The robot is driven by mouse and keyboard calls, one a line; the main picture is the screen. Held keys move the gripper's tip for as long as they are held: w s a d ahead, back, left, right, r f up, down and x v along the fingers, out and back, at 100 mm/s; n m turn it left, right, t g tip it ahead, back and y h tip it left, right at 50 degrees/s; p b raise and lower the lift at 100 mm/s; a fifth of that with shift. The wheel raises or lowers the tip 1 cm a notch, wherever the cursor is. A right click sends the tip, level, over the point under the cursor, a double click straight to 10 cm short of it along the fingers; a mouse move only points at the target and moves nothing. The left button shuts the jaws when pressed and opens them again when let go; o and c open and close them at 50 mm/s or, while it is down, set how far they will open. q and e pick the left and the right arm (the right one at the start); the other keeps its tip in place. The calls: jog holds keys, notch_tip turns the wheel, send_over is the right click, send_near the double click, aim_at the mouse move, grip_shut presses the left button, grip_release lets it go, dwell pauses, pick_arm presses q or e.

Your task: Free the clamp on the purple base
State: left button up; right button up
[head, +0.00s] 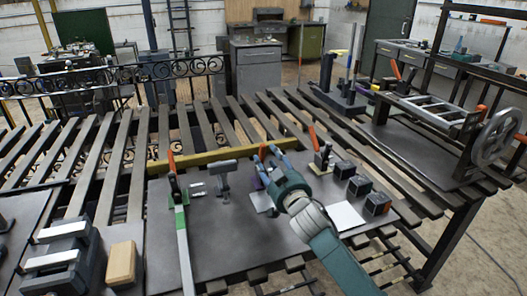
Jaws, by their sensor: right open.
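An orange handle (262,151) rises beside the gripper's fingers and seems to belong to this clamp. My right gripper (271,157) is open, with its blue fingers at this handle. I cannot tell whether they touch it. Another clamp with an orange-red handle (321,152) stands to the right. My left gripper is out of view.
Several dark blocks (358,186) and a white square (345,216) lie right of my arm. A grey post-like fixture (223,178) stands left of the gripper. A yellow bar (230,157) runs along the back. A wooden block (121,264) and grey vise (62,255) are at front left.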

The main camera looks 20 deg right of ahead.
aim_at(264, 152)
jog(key=w, duration=0.3)
jog(key=shift+w, duration=0.1)
jog(key=shift+w+a, duration=0.1)
jog(key=shift+w, duration=0.85)
jog(key=shift+f, duration=0.1)
jog(key=c, duration=0.3)
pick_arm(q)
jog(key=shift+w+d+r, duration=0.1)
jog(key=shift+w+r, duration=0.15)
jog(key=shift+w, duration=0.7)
pick_arm(e)
grip_shut()
